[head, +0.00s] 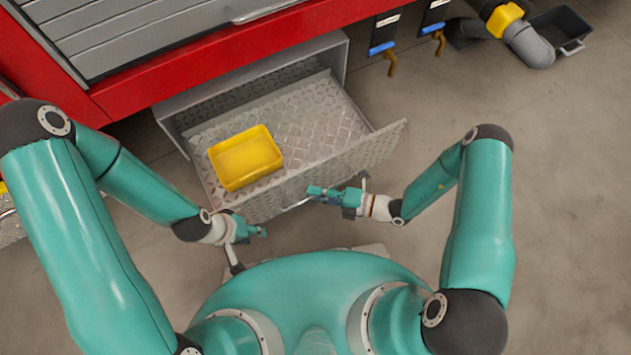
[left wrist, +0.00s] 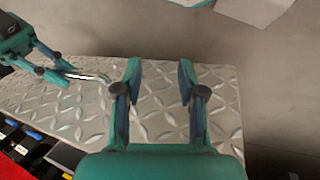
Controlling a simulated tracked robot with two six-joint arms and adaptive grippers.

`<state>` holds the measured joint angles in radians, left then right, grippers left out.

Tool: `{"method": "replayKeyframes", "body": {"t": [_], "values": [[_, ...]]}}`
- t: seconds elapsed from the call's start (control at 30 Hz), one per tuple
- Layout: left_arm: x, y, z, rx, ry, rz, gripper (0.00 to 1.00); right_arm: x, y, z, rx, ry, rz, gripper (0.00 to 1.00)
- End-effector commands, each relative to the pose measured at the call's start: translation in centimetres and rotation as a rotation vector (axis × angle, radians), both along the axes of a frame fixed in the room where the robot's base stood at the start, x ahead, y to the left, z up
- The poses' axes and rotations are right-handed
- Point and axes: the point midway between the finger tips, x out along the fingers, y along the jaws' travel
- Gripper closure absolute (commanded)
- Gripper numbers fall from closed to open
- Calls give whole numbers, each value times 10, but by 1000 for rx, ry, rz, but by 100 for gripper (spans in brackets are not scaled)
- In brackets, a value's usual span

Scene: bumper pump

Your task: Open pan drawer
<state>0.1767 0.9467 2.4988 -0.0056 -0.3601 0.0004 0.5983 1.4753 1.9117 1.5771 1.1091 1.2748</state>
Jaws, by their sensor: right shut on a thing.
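The pan drawer, with a diamond-plate metal front (head: 385,148), stands pulled out under the red truck body in the head view. Its inside is visible. The front also fills the middle of the left wrist view (left wrist: 75,108). My right gripper (head: 320,192) is at the drawer's handle (head: 292,208) and shut on it; its fingers partly hide the handle. The handle shows as a thin bar in the left wrist view (left wrist: 92,76). My left gripper (head: 258,232) is near the front's left part; its fingers (left wrist: 161,80) are apart with nothing held between them.
A yellow tray (head: 245,158) lies inside the drawer on the left. Blue-handled valves (head: 382,48) and a grey pipe with a yellow collar (head: 528,45) are at the upper right. Open concrete floor (head: 570,170) lies to the right.

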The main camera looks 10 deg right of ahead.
Motion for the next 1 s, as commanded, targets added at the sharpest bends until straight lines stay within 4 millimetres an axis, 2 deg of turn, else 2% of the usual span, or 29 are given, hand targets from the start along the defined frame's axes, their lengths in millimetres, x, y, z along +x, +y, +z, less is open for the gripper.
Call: {"method": "replayKeyframes", "body": {"t": [0.07,0.4,0.43,0.57,1.0], "values": [[0,0,0,0,0,0,60,-6,3,-2,-3,7,16,100],[0,0,0,0,0,0,60,-7,3,-3,-5,7,20,100],[0,0,0,0,0,0,60,-7,3,-3,-5,7,20,82],[0,0,0,0,0,0,60,-6,3,-3,-4,6,19,60],[0,0,1,0,0,0,60,-4,2,-1,-4,3,16,59]]}}
